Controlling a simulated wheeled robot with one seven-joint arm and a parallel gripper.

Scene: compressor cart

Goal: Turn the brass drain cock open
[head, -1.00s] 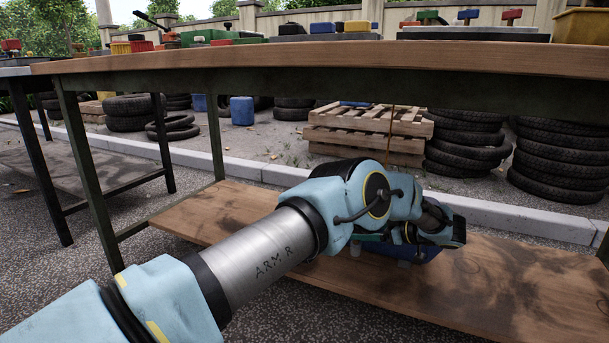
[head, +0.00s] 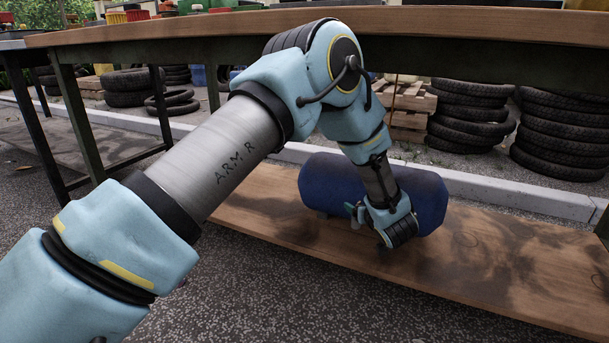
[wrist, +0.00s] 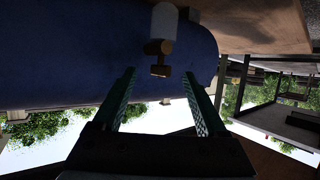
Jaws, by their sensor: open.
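The brass drain cock (wrist: 158,47) shows in the wrist view, on the side of the dark blue tank (wrist: 60,60), below a pale rounded fitting (wrist: 164,18). Its small brass end piece (wrist: 160,71) points toward the camera. My gripper (wrist: 158,74) is open, with one green ridged finger on each side of the cock. Gaps show on both sides, and I see no contact. In the head view the tank (head: 425,195) lies on the lower wooden shelf. My gripper (head: 352,210) is in front of it, mostly hidden by my wrist, and the cock is hidden there.
The bench top (head: 480,22) overhangs the tank. The lower shelf (head: 265,210) is bare left and right of the tank. Bench legs (head: 75,120) stand at the left. Stacked tires (head: 470,115) and a pallet (head: 410,110) are behind, beyond a kerb.

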